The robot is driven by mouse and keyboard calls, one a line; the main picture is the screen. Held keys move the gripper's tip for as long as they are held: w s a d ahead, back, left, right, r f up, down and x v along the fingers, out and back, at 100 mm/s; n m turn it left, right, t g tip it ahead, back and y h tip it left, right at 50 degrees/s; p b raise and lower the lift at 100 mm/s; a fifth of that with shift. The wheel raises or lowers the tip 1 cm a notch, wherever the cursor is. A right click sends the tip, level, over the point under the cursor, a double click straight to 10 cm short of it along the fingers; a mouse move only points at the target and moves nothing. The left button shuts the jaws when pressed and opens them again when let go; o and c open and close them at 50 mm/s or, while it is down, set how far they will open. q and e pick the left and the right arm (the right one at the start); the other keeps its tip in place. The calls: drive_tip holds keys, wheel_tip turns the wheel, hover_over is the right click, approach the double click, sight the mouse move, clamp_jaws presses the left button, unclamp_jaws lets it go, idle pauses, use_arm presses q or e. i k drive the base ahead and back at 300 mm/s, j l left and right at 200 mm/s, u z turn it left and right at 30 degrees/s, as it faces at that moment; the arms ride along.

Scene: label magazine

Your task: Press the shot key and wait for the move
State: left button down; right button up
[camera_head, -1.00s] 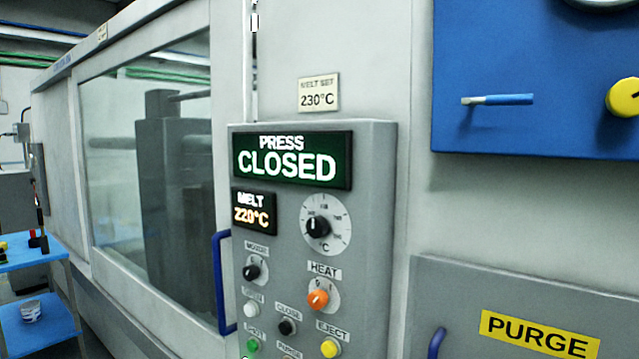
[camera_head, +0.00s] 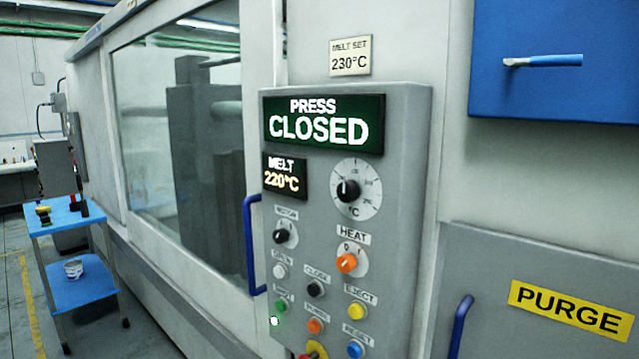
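The control panel (camera_head: 404,200) stands out from the front of the moulding machine. Its green screen (camera_head: 324,124) reads PRESS CLOSED, and the small melt display (camera_head: 285,177) reads 220°C. The green shot key (camera_head: 281,306) is at the panel's lower left, with a bright white lamp or spot (camera_head: 274,321) just below it. White open, black close, orange purge, yellow eject and blue reset buttons sit around it. The orange heat knob (camera_head: 346,263) and black motor knob (camera_head: 281,237) are above. Neither gripper is in view.
A blue handle (camera_head: 251,245) runs along the panel's left side, by the windowed door (camera_head: 190,150). A PURGE cover (camera_head: 560,265) with a blue handle is at right. A blue two-shelf cart (camera_head: 75,290) stands at left. A red and yellow knob (camera_head: 317,350) is cut off below.

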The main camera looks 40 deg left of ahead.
sight(281, 306)
drive_tip(key=k+j+u, duration=0.1)
drive_tip(key=u, duration=1.25)
